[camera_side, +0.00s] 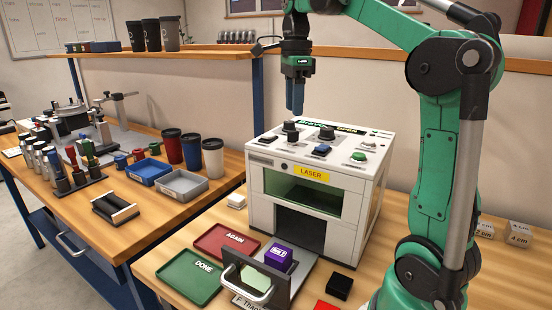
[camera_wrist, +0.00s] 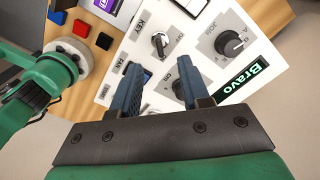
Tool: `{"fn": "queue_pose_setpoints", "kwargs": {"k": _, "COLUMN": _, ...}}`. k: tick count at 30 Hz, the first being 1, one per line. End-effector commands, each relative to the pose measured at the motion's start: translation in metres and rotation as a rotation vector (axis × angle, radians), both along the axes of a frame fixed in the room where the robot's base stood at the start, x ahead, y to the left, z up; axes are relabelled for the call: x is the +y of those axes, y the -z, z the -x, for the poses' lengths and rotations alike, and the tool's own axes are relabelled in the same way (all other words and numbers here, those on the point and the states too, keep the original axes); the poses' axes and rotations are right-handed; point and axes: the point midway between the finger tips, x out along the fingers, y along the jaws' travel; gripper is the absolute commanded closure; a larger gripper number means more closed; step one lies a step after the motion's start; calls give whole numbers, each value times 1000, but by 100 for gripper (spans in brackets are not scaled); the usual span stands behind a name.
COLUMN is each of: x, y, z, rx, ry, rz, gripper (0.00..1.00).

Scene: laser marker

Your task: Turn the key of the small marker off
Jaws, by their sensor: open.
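The small marker (camera_side: 306,185) is a white box with a yellow LASER label and a green window, on the wooden table. Its key (camera_wrist: 159,42) shows in the wrist view as a dark bow in a round silver lock beside the word KEY. The key stands upright from the panel; its on or off marks are too small to read. In the side view I cannot clearly tell it from the knobs. My gripper (camera_side: 295,108) points down above the left part of the panel. In the wrist view my gripper (camera_wrist: 157,70) is open and empty, the key beyond its fingertips.
Near the key are a large grey knob (camera_wrist: 231,44), a second knob (camera_wrist: 184,88) and a FAN switch. A green button (camera_side: 359,156) sits at the panel's right. In front lie a red AGAIN tray (camera_side: 212,247), a green DONE tray (camera_side: 186,283) and a purple block (camera_side: 279,256).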

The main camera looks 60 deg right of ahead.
Motion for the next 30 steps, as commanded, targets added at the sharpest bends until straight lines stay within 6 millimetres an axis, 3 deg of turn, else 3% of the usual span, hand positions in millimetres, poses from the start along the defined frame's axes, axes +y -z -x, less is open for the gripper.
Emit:
{"fn": "queue_pose_setpoints", "kwargs": {"k": 12, "x": 0, "y": 45, "z": 0, "rx": -2, "ry": -1, "rz": 1, "gripper": 59}}
{"fn": "queue_pose_setpoints", "kwargs": {"k": 24, "x": 1, "y": 53, "z": 0, "rx": -3, "ry": -2, "rz": 1, "gripper": 59}}
{"fn": "queue_pose_setpoints", "kwargs": {"k": 28, "x": 1, "y": 53, "z": 0, "rx": -3, "ry": -3, "rz": 1, "gripper": 93}}
{"fn": "queue_pose_setpoints", "kwargs": {"k": 29, "x": 1, "y": 53, "z": 0, "rx": -3, "ry": -3, "rz": 1, "gripper": 100}}
{"fn": "queue_pose_setpoints", "kwargs": {"k": 30, "x": 1, "y": 53, "z": 0, "rx": -3, "ry": -3, "rz": 1, "gripper": 100}}
